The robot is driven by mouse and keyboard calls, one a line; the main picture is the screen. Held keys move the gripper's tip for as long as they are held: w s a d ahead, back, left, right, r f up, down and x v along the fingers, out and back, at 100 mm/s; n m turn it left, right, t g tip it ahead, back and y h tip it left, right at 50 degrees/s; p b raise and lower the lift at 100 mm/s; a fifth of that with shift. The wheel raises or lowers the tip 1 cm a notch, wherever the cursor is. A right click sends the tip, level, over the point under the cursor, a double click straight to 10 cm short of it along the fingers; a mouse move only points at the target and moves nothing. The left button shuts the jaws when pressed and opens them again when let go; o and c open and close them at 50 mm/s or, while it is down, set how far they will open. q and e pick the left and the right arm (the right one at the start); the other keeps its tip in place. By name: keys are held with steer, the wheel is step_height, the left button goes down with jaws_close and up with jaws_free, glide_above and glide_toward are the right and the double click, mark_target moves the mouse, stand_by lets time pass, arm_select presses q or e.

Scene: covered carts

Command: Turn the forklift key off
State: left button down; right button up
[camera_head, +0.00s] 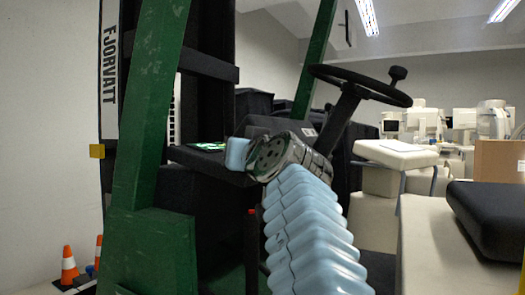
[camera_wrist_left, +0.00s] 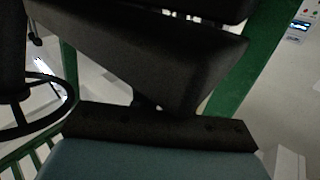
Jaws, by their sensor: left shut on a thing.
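The forklift's dark dashboard (camera_head: 275,124) lies below the black steering wheel (camera_head: 360,84) in the head view. My left arm reaches up to it, and my left gripper (camera_head: 238,154) is at the dashboard, mostly hidden behind my wrist. The left wrist view shows the gripper's dark front (camera_wrist_left: 160,130) close against the black dashboard panel (camera_wrist_left: 140,50). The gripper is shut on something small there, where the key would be. The key itself is hidden, so its angle cannot be told. My right gripper is in neither view.
The green forklift post (camera_head: 150,110) stands left of my arm, and another slopes behind the dashboard. A cream cart with a black pad (camera_head: 488,215) is at the right. Orange cones (camera_head: 69,265) stand at the lower left. White machines fill the back right.

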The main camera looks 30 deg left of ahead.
arm_select(q)
steer(key=n+g+y, duration=0.1)
steer(key=n+g, duration=0.1)
steer(key=g, duration=0.1)
steer(key=n+g+y+p, duration=0.1)
steer(key=n+g+y, duration=0.1)
steer(key=n+g, duration=0.1)
steer(key=shift+g, duration=0.4)
steer(key=shift+n+g+y, duration=0.3)
steer(key=shift+n+g, duration=1.7)
steer(key=shift+g, duration=0.9)
steer(key=c, duration=1.2)
jaws_free()
steer(key=shift+c, duration=0.2)
steer(key=shift+d, duration=0.1)
steer(key=w+d+f, duration=0.1)
steer(key=d, duration=1.2)
steer(key=shift+w+d+f, duration=0.25)
steer(key=shift+w+d, duration=0.05)
steer(key=shift+w, duration=0.1)
